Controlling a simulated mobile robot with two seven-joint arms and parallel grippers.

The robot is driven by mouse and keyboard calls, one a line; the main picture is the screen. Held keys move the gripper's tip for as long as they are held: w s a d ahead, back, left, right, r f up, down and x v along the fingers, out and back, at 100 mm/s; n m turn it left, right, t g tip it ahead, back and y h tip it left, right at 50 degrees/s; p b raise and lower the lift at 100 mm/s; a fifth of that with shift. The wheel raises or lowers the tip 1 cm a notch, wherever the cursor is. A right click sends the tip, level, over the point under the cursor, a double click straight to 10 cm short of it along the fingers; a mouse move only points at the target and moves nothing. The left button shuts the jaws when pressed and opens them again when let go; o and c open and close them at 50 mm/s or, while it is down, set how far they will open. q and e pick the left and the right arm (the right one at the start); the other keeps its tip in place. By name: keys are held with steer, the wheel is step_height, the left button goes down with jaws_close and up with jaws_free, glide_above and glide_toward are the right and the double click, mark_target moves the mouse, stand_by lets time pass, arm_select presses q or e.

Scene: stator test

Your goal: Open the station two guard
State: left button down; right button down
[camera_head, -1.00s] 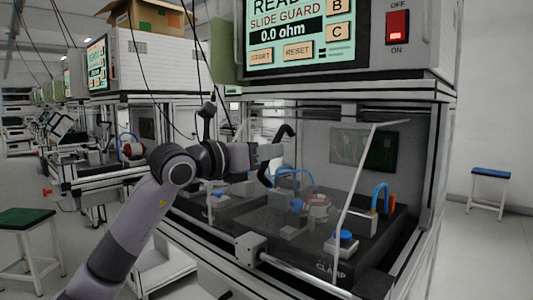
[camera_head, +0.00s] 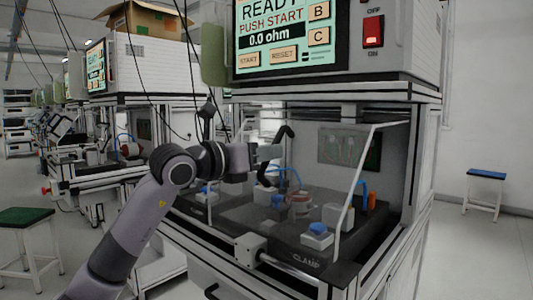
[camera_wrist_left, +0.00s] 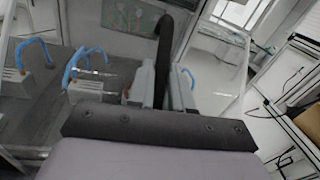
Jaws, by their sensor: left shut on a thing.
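The station's guard is a clear panel with a pale metal edge (camera_head: 357,190); it stands in front of the work bay, and parts show through it. Its black curved handle (camera_head: 288,138) rises at the left of the bay. My left gripper (camera_head: 264,160) is shut on this handle. In the left wrist view the handle (camera_wrist_left: 164,50) runs between the fingers of my left gripper (camera_wrist_left: 157,90). The screen (camera_head: 283,35) above reads READY, PUSH START, 0.0 ohm. My right gripper is out of view.
Inside the bay, a dark base (camera_head: 345,240) marked CLAMP bears a copper-coloured round part (camera_head: 299,203) and a blue-topped block (camera_head: 318,231). A red switch (camera_head: 374,30) sits beside the screen. A green-topped stool (camera_head: 27,217) and a blue-topped stool (camera_head: 486,175) stand on clear floor.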

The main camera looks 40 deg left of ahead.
arm_select(q)
steer(key=shift+d+f, duration=0.15)
steer(key=shift+d, duration=0.1)
steer(key=c, duration=1.1)
jaws_free()
steer(key=shift+d, duration=0.1)
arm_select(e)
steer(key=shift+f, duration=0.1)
arm_select(q)
steer(key=shift+s, duration=0.1)
steer(key=shift+s+a, duration=0.2)
steer(key=shift+s, duration=0.05)
steer(key=b+v, duration=0.1)
steer(key=v, duration=0.5)
steer(key=shift+s+b, duration=0.2)
steer(key=shift+b, duration=0.2)
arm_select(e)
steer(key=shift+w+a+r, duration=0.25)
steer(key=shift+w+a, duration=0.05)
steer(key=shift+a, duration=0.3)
